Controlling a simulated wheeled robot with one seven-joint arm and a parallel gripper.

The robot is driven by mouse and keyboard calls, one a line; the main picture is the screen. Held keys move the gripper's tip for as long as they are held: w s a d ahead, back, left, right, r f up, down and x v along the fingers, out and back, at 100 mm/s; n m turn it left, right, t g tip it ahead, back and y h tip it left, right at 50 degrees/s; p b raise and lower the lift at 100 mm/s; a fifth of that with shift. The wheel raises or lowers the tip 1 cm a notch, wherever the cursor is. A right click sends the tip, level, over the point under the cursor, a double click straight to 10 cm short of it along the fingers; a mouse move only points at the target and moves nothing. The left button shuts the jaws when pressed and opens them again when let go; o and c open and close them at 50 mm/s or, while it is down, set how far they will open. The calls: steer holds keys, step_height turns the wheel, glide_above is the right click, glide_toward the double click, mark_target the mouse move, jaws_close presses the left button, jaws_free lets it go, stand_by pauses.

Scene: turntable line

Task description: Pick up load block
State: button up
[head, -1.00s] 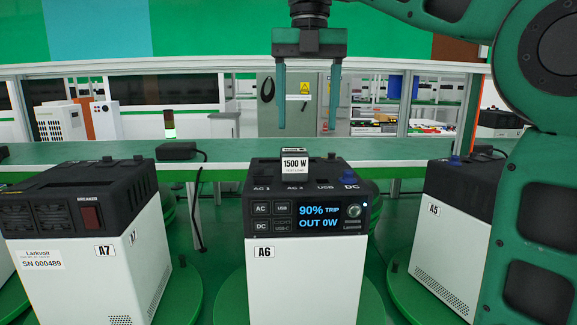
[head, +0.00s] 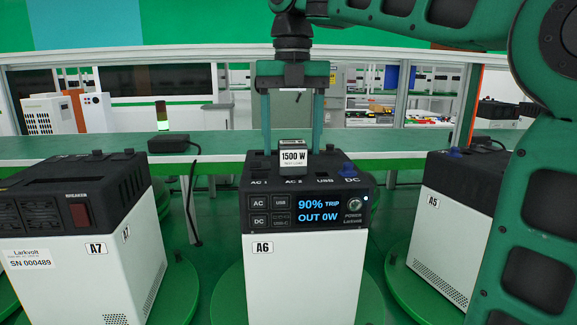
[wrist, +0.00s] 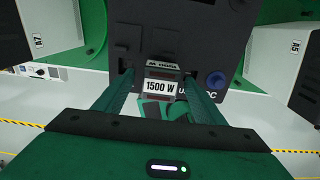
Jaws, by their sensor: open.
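The load block (head: 293,157) is a small block with a white "1500 W" label, standing on top of power unit A6 (head: 305,275). It also shows in the wrist view (wrist: 160,84), between the fingers. My gripper (head: 292,150) is open and points down, one finger on each side of the block, with a gap visible on both sides. In the wrist view my gripper (wrist: 160,85) straddles the block. The fingertips are close to the unit's top; whether they touch it I cannot tell.
Unit A7 (head: 85,265) stands to the left and unit A5 (head: 440,240) to the right, on green turntables. A blue knob (wrist: 216,80) is on A6's top, right of the block. A green bench (head: 225,148) runs behind, with a black adapter (head: 168,144) on it.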

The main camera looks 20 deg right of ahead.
steer(key=shift+f, duration=1.15)
steer(key=c, duration=1.6)
steer(key=shift+o, duration=0.2)
steer(key=shift+r, duration=0.1)
